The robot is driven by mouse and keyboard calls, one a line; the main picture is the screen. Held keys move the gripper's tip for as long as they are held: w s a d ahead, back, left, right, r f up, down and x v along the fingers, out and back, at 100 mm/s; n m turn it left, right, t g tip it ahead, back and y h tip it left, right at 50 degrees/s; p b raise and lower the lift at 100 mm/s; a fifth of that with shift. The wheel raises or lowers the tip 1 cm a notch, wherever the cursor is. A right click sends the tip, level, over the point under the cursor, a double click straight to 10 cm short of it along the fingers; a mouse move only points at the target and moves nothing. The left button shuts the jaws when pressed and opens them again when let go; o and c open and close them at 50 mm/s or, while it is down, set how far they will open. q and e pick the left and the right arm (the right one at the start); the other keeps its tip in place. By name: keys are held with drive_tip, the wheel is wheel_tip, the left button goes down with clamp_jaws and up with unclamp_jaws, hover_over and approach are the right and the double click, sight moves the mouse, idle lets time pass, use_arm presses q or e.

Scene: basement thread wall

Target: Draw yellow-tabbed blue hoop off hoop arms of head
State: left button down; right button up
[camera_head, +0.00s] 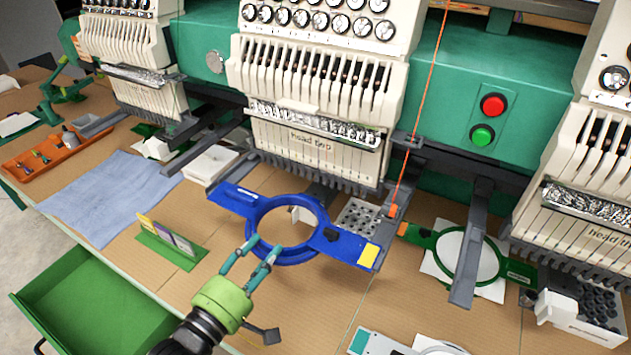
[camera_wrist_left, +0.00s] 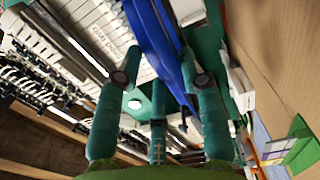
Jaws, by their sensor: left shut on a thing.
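The blue hoop (camera_head: 262,205) has a round ring and two flat side brackets. Its right bracket carries a yellow tab (camera_head: 369,255). It lies level below the head marked "head two" (camera_head: 318,150), near the dark hoop arms (camera_head: 393,205). Whether the brackets are still seated on the arms cannot be told. My left gripper (camera_head: 264,245), with teal fingers and a green body, is shut on the ring's near left rim. In the left wrist view the blue hoop (camera_wrist_left: 160,40) runs between the fingers. My right gripper is not in view.
A green-framed hoop (camera_head: 437,240) sits under the head at right. A card holder (camera_head: 172,246) stands left of my gripper. A blue cloth (camera_head: 108,195), an orange tray (camera_head: 42,157) and an open green drawer (camera_head: 90,300) are at left. An orange thread (camera_head: 425,85) hangs right of head two.

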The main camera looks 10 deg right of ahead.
use_arm(q)
drive_tip(key=shift+f, duration=0.5)
drive_tip(key=c, duration=0.7)
unclamp_jaws()
drive_tip(key=shift+r, duration=0.1)
drive_tip(key=shift+r, duration=0.1)
